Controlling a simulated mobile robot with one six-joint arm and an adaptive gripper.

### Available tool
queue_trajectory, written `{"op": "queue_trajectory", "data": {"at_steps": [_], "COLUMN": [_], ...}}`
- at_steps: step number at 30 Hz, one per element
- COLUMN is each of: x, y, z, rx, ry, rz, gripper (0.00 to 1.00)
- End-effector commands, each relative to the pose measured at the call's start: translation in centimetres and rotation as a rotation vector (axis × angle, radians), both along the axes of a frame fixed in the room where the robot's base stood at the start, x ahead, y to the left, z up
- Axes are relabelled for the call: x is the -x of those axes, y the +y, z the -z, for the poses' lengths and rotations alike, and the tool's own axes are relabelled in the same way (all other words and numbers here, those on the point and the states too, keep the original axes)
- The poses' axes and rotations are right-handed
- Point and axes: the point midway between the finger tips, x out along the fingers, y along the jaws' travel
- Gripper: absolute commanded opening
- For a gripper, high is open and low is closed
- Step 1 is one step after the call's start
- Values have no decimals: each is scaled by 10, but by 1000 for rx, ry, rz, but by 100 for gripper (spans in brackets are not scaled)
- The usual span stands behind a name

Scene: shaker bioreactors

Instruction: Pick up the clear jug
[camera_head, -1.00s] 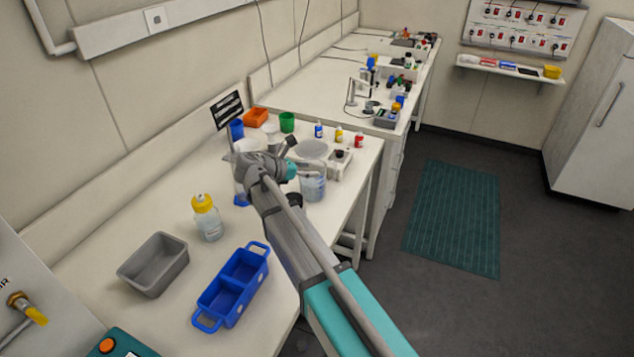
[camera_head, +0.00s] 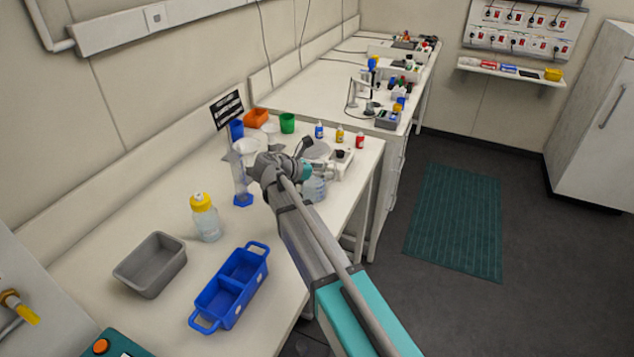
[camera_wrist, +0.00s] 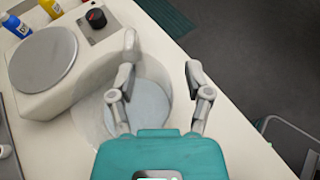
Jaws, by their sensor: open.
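The clear jug (camera_head: 314,189) stands on the bench near its right edge in the head view, partly hidden behind my arm. In the wrist view I look down on the jug (camera_wrist: 150,103), a round see-through vessel with a pale bluish bottom. My gripper (camera_wrist: 160,50) is open, its two fingers apart over the jug's right part, with nothing seen held between them. The teal gripper body covers the jug's near edge. In the head view my gripper (camera_head: 303,160) is small and partly hidden at the jug's top.
A white stirrer or balance with a round grey plate (camera_wrist: 43,58) and black knob stands close left of the jug. A measuring cylinder (camera_head: 240,178), a yellow-capped bottle (camera_head: 206,220), a blue carrier (camera_head: 252,268) and a grey tub (camera_head: 150,264) share the bench.

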Motion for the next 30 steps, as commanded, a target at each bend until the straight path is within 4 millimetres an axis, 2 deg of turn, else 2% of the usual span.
{"op": "queue_trajectory", "data": {"at_steps": [7, 15, 18, 30], "x": [0, 0, 0, 0], "y": [-1, -1, -1, -1], "z": [0, 0, 0, 0], "rx": [0, 0, 0, 1], "ry": [0, 0, 0, -1], "rz": [2, 2, 2, 2], "gripper": [64, 14, 0, 0]}}
